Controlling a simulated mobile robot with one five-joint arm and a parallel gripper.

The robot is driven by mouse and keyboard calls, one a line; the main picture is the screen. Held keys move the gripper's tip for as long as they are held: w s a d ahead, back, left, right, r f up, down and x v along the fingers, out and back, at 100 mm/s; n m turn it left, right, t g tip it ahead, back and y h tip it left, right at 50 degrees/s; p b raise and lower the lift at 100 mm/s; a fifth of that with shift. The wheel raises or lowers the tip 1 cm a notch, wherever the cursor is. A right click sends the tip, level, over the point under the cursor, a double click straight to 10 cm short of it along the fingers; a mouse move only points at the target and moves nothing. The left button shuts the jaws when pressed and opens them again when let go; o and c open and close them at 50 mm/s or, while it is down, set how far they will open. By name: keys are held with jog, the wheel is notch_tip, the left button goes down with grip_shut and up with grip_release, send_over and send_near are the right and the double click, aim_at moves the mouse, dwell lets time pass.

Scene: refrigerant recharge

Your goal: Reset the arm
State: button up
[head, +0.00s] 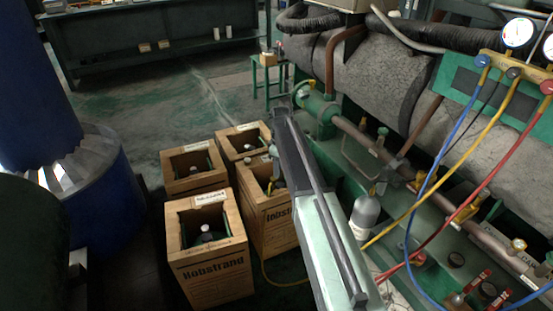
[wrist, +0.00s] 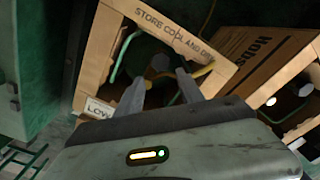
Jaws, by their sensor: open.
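My arm reaches from the lower middle of the head view up over the cardboard boxes. In the wrist view my gripper (wrist: 162,82) has its two grey fingers apart, with nothing seen held between them. The fingers point into an open box (wrist: 185,38) marked "STORE COOL AND DRY". Inside it are a pale cylinder top, a green handle and a yellow hose; whether the fingers touch any of these I cannot tell. In the head view this looks like the box (head: 270,235) beside my arm, and my arm partly hides it.
More open boxes stand close by: a front one (head: 210,270), a back left one (head: 195,183) and a back one (head: 240,132). A blue drum (head: 97,205) is at left. Green machinery with gauges (head: 518,33), hoses and a grey cylinder (head: 364,215) fills the right.

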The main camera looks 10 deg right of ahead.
jog(key=shift+s+d, duration=0.1)
jog(key=shift+s, duration=0.1)
jog(key=s+m, duration=1)
jog(key=s, duration=1.8)
notch_tip(320, 180, up, 36)
jog(key=m+p, duration=0.1)
jog(key=p, duration=3.4)
jog(key=shift+w+d+f+m+p, duration=0.15)
jog(key=shift+d+m+p, duration=0.15)
jog(key=shift+d+p, duration=0.05)
jog(key=shift+f, duration=0.1)
